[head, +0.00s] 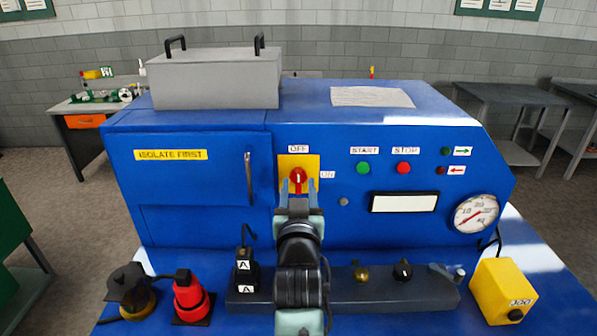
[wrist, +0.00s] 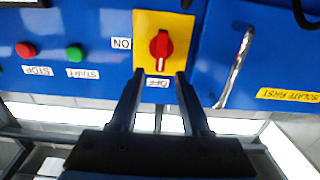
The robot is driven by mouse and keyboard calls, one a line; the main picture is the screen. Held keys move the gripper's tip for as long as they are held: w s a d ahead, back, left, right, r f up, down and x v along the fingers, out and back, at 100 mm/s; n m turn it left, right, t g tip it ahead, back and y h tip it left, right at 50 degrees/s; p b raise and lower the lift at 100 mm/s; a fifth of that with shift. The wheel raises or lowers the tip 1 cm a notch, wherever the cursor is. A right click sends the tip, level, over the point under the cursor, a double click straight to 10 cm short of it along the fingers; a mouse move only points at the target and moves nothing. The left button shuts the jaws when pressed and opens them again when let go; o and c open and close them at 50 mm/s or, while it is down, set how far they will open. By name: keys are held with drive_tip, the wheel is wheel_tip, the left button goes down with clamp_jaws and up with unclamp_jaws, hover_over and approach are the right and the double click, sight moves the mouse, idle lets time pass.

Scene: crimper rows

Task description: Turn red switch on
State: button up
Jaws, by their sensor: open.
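The red rotary switch (head: 298,175) sits on a yellow plate (head: 285,161) on the front of the blue machine. Its OFF label is above and its ON label is to the right; the knob is upright, its mark toward OFF. The switch also shows upside down in the wrist view (wrist: 161,46). My gripper (head: 297,186) is open and empty in front of the plate, level with the switch's lower part. In the wrist view the two fingertips (wrist: 158,77) are apart, on the OFF-label side of the knob in the picture. Contact with the knob cannot be told.
A metal door handle (head: 249,179) is close left of the plate. The green START (head: 363,168) and red STOP (head: 403,168) buttons are to the right. A black-and-red plug (head: 190,297), a lever block and a yellow box (head: 503,291) stand on the ledge below.

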sight(299, 176)
drive_tip(key=shift+w+p, duration=0.45)
drive_tip(key=shift+w, duration=1.6)
clamp_jaws()
